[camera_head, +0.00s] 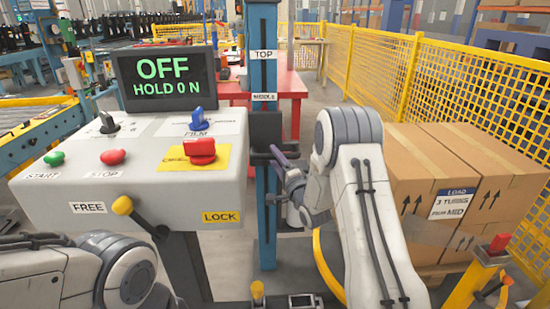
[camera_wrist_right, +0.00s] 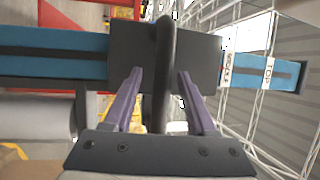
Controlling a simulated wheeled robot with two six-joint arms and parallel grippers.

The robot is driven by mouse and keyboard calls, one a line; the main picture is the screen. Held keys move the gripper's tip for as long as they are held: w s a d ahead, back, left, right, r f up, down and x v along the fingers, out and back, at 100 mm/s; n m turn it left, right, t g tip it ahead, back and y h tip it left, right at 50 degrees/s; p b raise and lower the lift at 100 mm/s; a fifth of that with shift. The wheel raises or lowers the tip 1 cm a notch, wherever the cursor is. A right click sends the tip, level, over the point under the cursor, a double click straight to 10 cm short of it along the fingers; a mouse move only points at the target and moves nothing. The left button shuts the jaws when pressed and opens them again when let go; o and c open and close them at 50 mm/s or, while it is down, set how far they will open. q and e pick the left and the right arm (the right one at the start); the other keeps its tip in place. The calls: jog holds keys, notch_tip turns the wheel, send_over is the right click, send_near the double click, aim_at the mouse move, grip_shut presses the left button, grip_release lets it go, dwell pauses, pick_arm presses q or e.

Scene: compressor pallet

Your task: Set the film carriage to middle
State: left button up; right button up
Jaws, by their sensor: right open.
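The film carriage (camera_head: 267,128) is a black block on the blue mast (camera_head: 264,60). It sits just below the lower mast label (camera_head: 264,97), which seems to read MIDDLE; the TOP label (camera_head: 264,54) is higher up. In the right wrist view the carriage (camera_wrist_right: 205,62) fills the middle, with a dark upright handle bar (camera_wrist_right: 163,45) in front. My right gripper (camera_head: 278,158) is open at the carriage. Its purple fingers (camera_wrist_right: 160,75) stand on both sides of the bar, with gaps visible. My left arm shows at the bottom left; its gripper is out of view.
The control panel (camera_head: 60,195) has START, STOP and film knobs, with a screen (camera_head: 163,78) reading OFF, HOLD 0 N. A yellow-knobbed lever (camera_head: 122,205) stands between FREE and LOCK labels. Stacked cartons (camera_head: 460,180) and yellow fencing (camera_head: 470,85) are at the right.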

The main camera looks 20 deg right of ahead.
jog(key=v, duration=0.9)
jog(key=shift+s, duration=0.35)
jog(key=shift+f, duration=0.1)
